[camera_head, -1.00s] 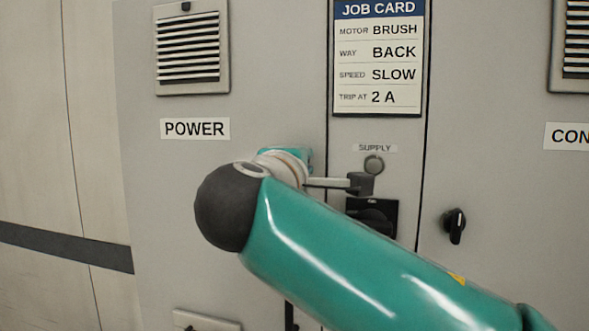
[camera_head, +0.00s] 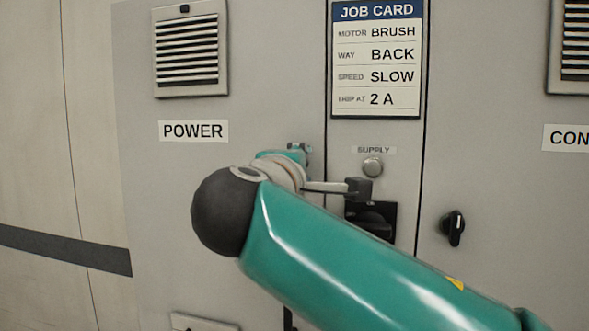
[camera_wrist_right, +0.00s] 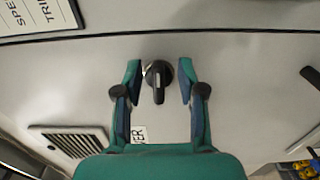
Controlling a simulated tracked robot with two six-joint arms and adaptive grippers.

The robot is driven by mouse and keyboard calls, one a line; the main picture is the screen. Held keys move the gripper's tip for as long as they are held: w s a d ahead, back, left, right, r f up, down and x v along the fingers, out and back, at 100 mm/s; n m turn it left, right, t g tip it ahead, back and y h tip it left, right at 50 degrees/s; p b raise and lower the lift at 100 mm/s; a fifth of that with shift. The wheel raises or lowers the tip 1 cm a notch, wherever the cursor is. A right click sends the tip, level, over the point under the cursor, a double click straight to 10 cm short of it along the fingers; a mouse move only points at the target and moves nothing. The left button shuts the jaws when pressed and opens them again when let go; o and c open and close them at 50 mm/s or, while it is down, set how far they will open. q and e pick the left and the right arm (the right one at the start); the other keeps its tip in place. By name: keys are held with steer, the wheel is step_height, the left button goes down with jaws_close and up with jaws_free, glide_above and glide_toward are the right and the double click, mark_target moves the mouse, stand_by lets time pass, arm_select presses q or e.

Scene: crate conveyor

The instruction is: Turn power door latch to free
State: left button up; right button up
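The power door latch (camera_wrist_right: 158,88) is a black handle on a round base, in the right wrist view. Its handle points to the bottom of that picture. My right gripper (camera_wrist_right: 160,75) is open, with one fingertip on each side of the latch. Small gaps show beside the handle; how far the fingertips are from the door is unclear. In the head view my right gripper (camera_head: 299,152) is mostly behind my own wrist, which hides the latch. The POWER label (camera_head: 194,131) is up and left of my wrist. My left gripper is in neither view.
The job card (camera_head: 377,58), the SUPPLY lamp (camera_head: 373,167) and a black switch (camera_head: 372,222), partly hidden by my arm, are on the middle panel. Another black knob (camera_head: 453,228) is on the door to the right. A vent grille (camera_head: 191,50) is above the POWER label.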

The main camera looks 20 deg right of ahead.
steer(key=v, duration=1.1)
steer(key=shift+s+a, duration=0.25)
steer(key=shift+f, duration=0.15)
